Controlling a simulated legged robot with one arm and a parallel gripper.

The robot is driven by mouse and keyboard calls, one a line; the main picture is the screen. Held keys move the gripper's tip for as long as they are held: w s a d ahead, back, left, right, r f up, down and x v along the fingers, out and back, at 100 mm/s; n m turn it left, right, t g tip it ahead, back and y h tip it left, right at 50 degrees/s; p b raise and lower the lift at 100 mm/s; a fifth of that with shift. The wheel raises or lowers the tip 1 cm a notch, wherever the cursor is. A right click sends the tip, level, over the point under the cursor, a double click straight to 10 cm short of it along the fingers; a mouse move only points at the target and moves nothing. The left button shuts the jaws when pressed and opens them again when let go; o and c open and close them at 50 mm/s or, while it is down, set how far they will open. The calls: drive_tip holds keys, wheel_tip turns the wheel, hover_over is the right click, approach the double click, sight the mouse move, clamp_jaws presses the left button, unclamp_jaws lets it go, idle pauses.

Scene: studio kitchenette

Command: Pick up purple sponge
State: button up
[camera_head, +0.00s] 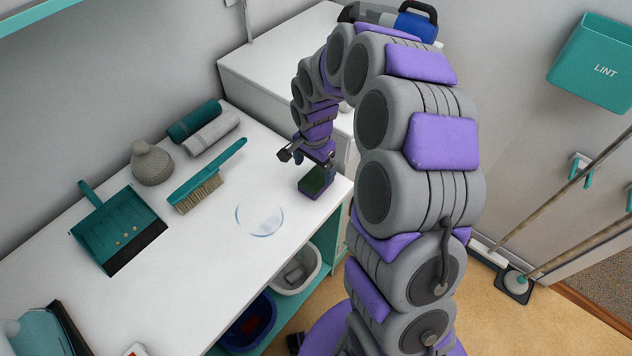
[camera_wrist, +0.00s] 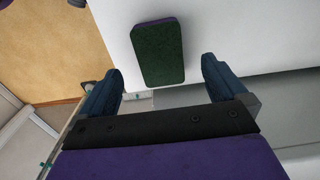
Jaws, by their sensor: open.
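The purple sponge (camera_head: 312,192) lies on the white counter (camera_head: 225,255) near its right front corner, with a dark green scouring side facing up. In the wrist view the sponge (camera_wrist: 158,52) shows mostly its green top, with a thin purple edge. My gripper (camera_head: 308,160) is above the sponge in the head view, fingers apart. In the wrist view my gripper (camera_wrist: 162,82) has its two dark blue fingers spread wide, and the sponge lies between and beyond their tips. No contact with the sponge is visible.
Bins sit on the shelf below. A taller white cabinet (camera_head: 275,65) stands behind.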

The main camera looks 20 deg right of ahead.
sight(315, 179)
wheel_tip(315, 179, down, 5)
drive_tip(key=shift+d+f+b, duration=0.1)
drive_tip(key=shift+f+b, duration=0.05)
drive_tip(key=shift+b, duration=0.55)
drive_tip(key=shift+w, duration=0.1)
drive_tip(key=c, duration=1.1)
drive_tip(key=shift+r, duration=0.55)
wheel_tip(315, 179, up, 3)
drive_tip(key=shift+f+p, duration=0.1)
drive_tip(key=shift+p, duration=0.5)
drive_tip(key=s+d+p, duration=0.1)
drive_tip(key=s+d, duration=0.2)
drive_tip(key=s, duration=0.4)
drive_tip(key=s+d+r, duration=0.1)
drive_tip(key=s+d, duration=0.2)
drive_tip(key=s, duration=0.5)
drive_tip(key=shift+p, duration=0.4)
drive_tip(key=shift+r, duration=0.1)
